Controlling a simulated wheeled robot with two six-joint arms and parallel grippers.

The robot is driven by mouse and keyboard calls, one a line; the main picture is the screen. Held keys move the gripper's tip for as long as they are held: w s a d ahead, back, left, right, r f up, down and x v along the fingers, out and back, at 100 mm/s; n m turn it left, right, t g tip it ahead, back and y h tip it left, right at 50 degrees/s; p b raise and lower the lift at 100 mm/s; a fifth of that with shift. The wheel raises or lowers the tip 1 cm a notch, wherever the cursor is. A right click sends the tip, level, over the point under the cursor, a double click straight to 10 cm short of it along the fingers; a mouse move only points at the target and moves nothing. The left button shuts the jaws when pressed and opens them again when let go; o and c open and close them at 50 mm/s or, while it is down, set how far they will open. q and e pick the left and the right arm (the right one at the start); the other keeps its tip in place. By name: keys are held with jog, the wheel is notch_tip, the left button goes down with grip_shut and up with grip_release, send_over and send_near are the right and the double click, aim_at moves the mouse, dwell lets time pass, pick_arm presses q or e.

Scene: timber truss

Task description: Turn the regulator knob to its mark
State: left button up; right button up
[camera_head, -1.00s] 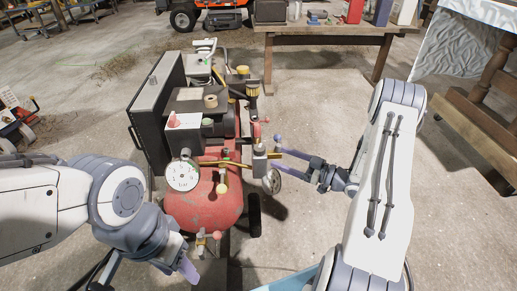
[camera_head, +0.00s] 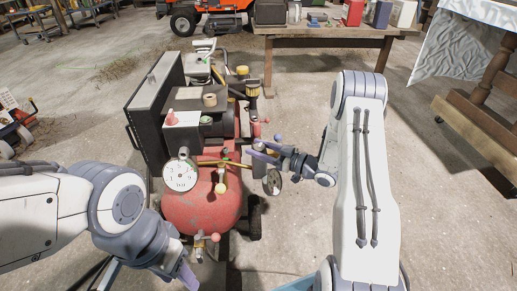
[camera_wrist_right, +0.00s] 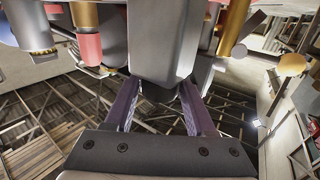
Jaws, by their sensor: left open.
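The regulator (camera_head: 259,165) is a small grey body on the brass pipe at the front right of the red compressor, with a small gauge (camera_head: 272,182) on it. My right gripper (camera_head: 268,144) is at the regulator's top, fingers apart. The knob is largely hidden behind the fingers in the head view, and I cannot make out its mark. In the right wrist view, a grey block (camera_wrist_right: 160,40) lies just ahead of and between the purple fingertips (camera_wrist_right: 159,88); I cannot tell whether they touch it. My left gripper (camera_head: 186,272) is open and empty, low at the front left.
The red tank (camera_head: 205,205) carries a white dial gauge (camera_head: 181,175) and a brass pipe beside the regulator. A dark box (camera_head: 155,110) stands at its left. A wooden workbench (camera_head: 325,31) is behind. Floor right of my right arm is clear.

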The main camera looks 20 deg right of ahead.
grip_shut()
jog(key=shift+r+n+g+y+p, duration=0.1)
jog(key=shift+n+g+y+p, duration=0.3)
jog(key=shift+n+g+y, duration=1.8)
jog(key=shift+n+g, duration=0.1)
jog(key=shift+g, duration=0.6)
jog(key=o, duration=0.5)
grip_release()
jog(key=shift+o, duration=0.2)
jog(key=shift+s, duration=0.1)
